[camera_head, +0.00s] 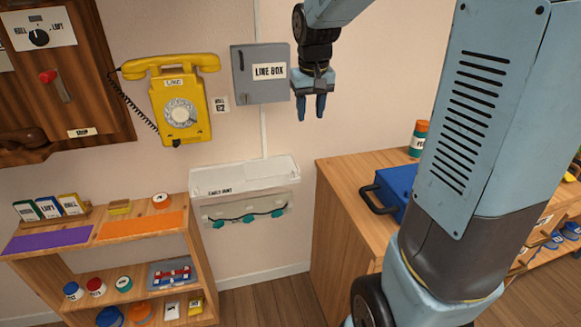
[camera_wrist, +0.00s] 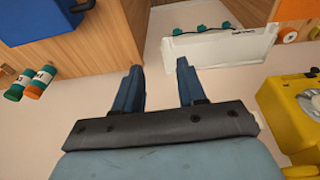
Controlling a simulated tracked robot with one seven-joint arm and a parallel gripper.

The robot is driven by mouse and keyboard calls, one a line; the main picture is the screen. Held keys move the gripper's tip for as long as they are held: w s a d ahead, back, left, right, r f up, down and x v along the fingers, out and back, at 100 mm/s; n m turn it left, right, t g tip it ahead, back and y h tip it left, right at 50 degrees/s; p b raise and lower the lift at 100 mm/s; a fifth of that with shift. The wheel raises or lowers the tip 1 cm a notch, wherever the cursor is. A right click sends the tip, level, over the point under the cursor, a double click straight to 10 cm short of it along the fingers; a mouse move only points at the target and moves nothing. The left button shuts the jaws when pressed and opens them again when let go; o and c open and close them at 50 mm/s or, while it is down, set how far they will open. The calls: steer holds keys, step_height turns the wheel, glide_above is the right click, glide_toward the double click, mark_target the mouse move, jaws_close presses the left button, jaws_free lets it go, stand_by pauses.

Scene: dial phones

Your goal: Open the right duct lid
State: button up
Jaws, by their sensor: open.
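A white duct (camera_head: 245,178) labelled "CABLE DUCT" is on the wall below the line box. Beneath its label strip, a dark cable with several teal clips (camera_head: 248,217) shows along a pale panel. I cannot tell for sure which part is the right lid or how far it stands open. The duct also shows upside down at the top of the wrist view (camera_wrist: 225,52). My gripper (camera_head: 310,110) points down, above and right of the duct, just right of the grey line box. Its fingers (camera_wrist: 158,68) are apart with nothing between them.
The line box (camera_head: 262,75) is shut on the wall, close left of my gripper. A yellow phone (camera_head: 178,98) hangs farther left. A wooden shelf (camera_head: 125,245) and a wooden cabinet (camera_head: 345,215) with a blue case (camera_head: 398,188) flank the duct. Floor between them is clear.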

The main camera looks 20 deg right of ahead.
mark_target(295, 170)
steer(key=w+f+g, duration=0.2)
steer(key=w+f, duration=1.2)
steer(key=w, duration=0.1)
steer(key=shift+y, duration=0.3)
steer(key=f, duration=1.4)
steer(key=shift+s+d, duration=0.1)
steer(key=shift+s, duration=0.1)
jaws_close()
